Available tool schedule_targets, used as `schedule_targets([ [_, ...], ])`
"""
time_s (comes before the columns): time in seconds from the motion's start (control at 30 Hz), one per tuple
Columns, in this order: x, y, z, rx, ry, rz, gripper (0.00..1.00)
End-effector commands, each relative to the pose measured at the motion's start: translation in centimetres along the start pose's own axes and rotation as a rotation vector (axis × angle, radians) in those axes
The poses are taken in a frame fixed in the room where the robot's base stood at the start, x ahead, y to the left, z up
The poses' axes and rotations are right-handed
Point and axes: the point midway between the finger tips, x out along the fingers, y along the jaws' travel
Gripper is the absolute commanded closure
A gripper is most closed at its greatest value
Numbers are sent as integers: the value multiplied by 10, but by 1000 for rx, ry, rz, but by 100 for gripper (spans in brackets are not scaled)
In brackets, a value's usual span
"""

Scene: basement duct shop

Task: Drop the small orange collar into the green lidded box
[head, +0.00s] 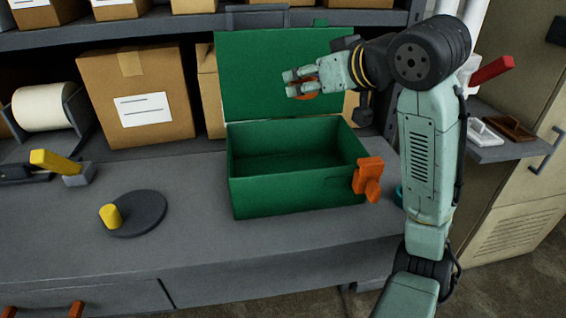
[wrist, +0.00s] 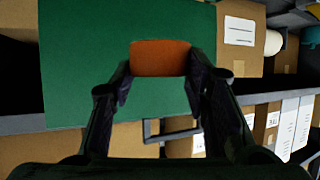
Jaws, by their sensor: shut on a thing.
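The small orange collar (wrist: 160,58) is held between the fingertips of my gripper (wrist: 160,78) in the wrist view. In the head view my gripper (head: 301,82) is shut on the collar (head: 305,90), which is partly hidden by the fingers. The green lidded box (head: 297,192) stands on the workbench with its lid (head: 265,75) raised upright at the back. My gripper is above the box, in front of the lid. The visible inside of the box is empty. The lid also fills much of the wrist view (wrist: 85,65).
An orange latch or handle (head: 368,178) sticks out at the box's front right corner. A dark round disc with a yellow knob (head: 110,215) lies left of the box. Cardboard boxes (head: 137,97) stand behind on the bench. A shelf (head: 180,30) runs above.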

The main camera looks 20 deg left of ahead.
Motion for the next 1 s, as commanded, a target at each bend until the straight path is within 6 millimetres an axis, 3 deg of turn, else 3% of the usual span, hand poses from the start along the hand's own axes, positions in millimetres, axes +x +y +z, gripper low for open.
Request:
schedule_targets([
  [0.5, 23, 0, 47, 1, -1, 0, 79],
  [0.93, 26, 0, 53, 0, 0, 1, 79],
  [0.97, 26, 0, 53, 0, 0, 1, 56],
  [1.0, 26, 0, 53, 0, 0, 1, 54],
])
